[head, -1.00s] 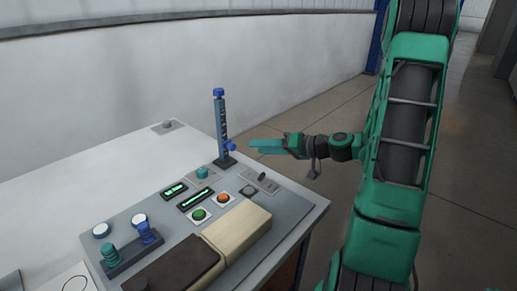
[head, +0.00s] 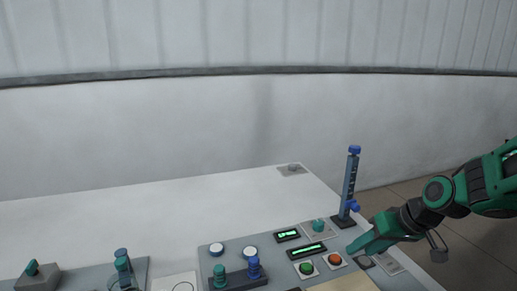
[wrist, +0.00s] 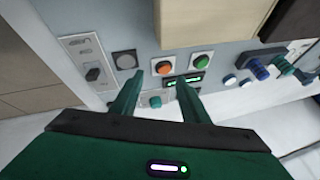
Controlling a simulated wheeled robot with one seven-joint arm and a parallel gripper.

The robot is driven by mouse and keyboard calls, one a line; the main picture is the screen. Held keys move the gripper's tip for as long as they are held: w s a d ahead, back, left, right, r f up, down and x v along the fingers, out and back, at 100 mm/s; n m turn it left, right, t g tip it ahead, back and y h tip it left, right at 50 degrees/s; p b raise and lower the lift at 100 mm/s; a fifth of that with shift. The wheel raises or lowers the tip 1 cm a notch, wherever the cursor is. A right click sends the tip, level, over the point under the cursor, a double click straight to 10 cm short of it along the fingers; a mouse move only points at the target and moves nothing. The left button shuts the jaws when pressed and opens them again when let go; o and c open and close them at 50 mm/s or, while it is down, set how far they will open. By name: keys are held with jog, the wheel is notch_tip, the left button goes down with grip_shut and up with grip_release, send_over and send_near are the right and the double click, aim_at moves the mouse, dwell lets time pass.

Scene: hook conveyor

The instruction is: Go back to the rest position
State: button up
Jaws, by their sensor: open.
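My green gripper (head: 364,243) is at the right in the head view, near the right end of the control panel (head: 207,264). In the wrist view its two green fingers (wrist: 157,98) are apart with nothing between them. They point toward the panel, where the orange button (wrist: 164,68) and green button (wrist: 202,63) show. Whether the fingertips touch the panel I cannot tell. The blue post (head: 350,186) with a blue slider stands just behind the gripper in the head view.
The white table (head: 150,207) is clear behind the panel. Small displays (head: 306,249), a teal knob (head: 318,226) and blue and teal knobs (head: 252,266) stand up from the panel. A grey box with a lever (head: 32,272) is at the left. A white wall (head: 180,130) stands behind.

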jog(key=s+d+r+m+h, duration=0.1)
jog(key=s+d+r+h, duration=0.1)
jog(key=s+r+h, duration=0.35)
jog(key=s+d+m+g+y, duration=0.1)
jog(key=s+d+m+g, duration=0.1)
jog(key=s+d, duration=0.3)
jog(key=s+d+f+m+g, duration=0.1)
jog(key=s+d+m, duration=0.3)
jog(key=s, duration=0.9)
jog(key=shift+s+d+f+m+g+y, duration=0.2)
jog(key=shift+s+d+m+g+y, duration=0.15)
jog(key=shift+d+g, duration=0.6)
jog(key=shift+w, duration=0.1)
jog(key=shift+w+f, duration=0.25)
jog(key=shift+w, duration=0.35)
jog(key=shift+o, duration=0.7)
